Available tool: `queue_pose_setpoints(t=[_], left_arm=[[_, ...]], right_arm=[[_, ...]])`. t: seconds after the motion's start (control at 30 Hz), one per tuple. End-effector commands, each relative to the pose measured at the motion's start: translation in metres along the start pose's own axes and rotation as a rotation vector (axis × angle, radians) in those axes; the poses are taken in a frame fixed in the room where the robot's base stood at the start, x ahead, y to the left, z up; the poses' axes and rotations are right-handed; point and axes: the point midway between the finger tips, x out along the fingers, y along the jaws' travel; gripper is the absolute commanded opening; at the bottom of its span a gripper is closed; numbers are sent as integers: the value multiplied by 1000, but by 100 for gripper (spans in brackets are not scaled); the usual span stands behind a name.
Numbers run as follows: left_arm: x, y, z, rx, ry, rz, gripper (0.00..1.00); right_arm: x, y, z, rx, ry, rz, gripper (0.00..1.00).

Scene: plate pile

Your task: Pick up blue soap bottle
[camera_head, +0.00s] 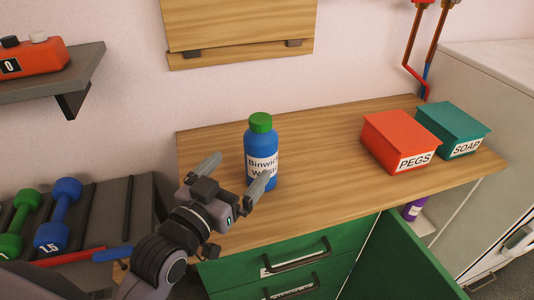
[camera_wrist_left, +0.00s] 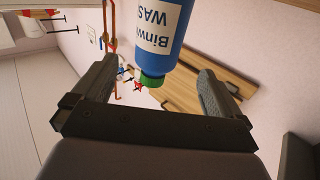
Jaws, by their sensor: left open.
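The blue soap bottle (camera_head: 261,145) with a green cap stands upright on the wooden counter, near its left end. Its white label reads "Binwi... Wash". My left gripper (camera_head: 240,178) is open in front of it, with one finger to the left of the bottle and the other overlapping its lower right in the head view. In the left wrist view, the bottle (camera_wrist_left: 160,35) shows upside down beyond the open fingers of the left gripper (camera_wrist_left: 160,85), roughly midway between them. Whether a finger touches it I cannot tell. My right gripper is not in view.
A red PEGS box (camera_head: 398,140) and a teal SOAP box (camera_head: 452,128) sit on the right of the counter (camera_head: 320,150). Below are green drawers (camera_head: 290,272) and an open green door (camera_head: 405,262). Dumbbells (camera_head: 60,215) lie at left. The counter's middle is clear.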

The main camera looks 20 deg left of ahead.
Motion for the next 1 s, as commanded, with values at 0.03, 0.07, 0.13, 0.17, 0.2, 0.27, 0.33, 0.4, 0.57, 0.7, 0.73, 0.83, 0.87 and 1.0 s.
queue_pose_setpoints(t=[0.03, 0.07, 0.13, 0.17, 0.2, 0.27, 0.33, 0.4, 0.57, 0.7, 0.73, 0.83, 0.87, 1.0], left_arm=[[6, 0, -1, -1, 1, 0, 100], [11, 0, -2, -1, 2, 0, 100], [22, 0, -2, -2, 3, 0, 100], [26, 0, -1, -2, 2, 0, 100], [33, 0, -2, -1, 2, 0, 100], [41, 0, -2, -1, 2, 1, 100], [50, 0, -1, -2, 1, 0, 100], [56, 0, -1, -1, 0, 0, 100], [63, 1, 0, -1, -1, 0, 100], [76, 2, 0, -1, 0, 0, 100], [80, 2, 0, -1, 0, 1, 100], [94, 3, 1, -2, 1, 1, 100], [97, 3, 1, -2, 0, 0, 100], [110, 3, 2, -1, -1, 0, 100]], right_arm=[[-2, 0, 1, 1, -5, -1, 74], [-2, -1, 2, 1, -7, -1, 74], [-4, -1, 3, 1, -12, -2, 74], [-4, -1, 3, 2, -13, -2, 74], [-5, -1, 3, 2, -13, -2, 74], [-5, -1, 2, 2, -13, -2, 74], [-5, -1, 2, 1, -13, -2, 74], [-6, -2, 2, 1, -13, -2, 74], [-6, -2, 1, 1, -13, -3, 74], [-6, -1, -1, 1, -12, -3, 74], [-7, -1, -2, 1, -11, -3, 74], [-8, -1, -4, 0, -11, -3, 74], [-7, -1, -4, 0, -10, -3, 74], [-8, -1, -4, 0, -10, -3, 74]])
